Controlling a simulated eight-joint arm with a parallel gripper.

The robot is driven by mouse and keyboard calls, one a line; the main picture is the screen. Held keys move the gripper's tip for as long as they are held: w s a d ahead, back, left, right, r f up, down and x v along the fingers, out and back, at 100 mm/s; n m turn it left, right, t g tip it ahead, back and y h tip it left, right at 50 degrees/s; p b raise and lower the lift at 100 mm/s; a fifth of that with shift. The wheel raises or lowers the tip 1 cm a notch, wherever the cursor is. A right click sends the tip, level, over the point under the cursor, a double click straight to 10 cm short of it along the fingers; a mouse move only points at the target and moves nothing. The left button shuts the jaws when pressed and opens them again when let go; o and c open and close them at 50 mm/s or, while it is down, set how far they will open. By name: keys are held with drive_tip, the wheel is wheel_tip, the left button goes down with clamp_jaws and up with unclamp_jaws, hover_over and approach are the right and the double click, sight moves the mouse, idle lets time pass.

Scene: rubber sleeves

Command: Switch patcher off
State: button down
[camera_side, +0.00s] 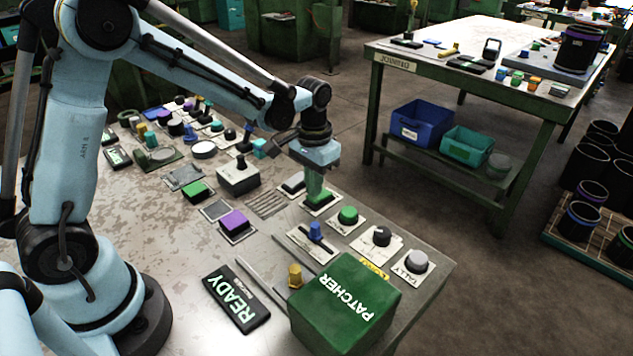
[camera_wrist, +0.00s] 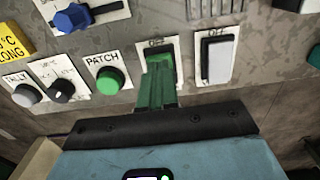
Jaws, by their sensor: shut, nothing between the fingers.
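The patcher (camera_side: 335,330) is a green box with its name in white, at the table's near right corner. A rocker switch with a green face (camera_side: 322,203) lies under my gripper (camera_side: 316,192); the same rocker shows in the wrist view (camera_wrist: 165,62), partly hidden by my green fingers (camera_wrist: 157,75). My gripper is shut and empty, pointing down, its tips at or just above the rocker; contact cannot be told.
A green PATCH button (camera_wrist: 110,80) is close beside my fingers. A dark knob (camera_side: 381,236), a grey TALLY button (camera_side: 416,261), a blue-handled switch (camera_side: 316,232) and a READY panel (camera_side: 237,300) stand nearby. Several other controls crowd the table's far side.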

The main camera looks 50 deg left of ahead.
drive_tip(key=shift+f, duration=0.55)
drive_tip(key=shift+r, duration=3.5)
drive_tip(key=s+r+t, duration=0.2)
drive_tip(key=s+t, duration=0.1)
drive_tip(key=s, duration=0.3)
drive_tip(key=s+r+t, duration=0.2)
drive_tip(key=s+t, duration=0.2)
drive_tip(key=s, duration=0.2)
drive_tip(key=shift+s+r, duration=0.3)
drive_tip(key=shift+s, duration=0.1)
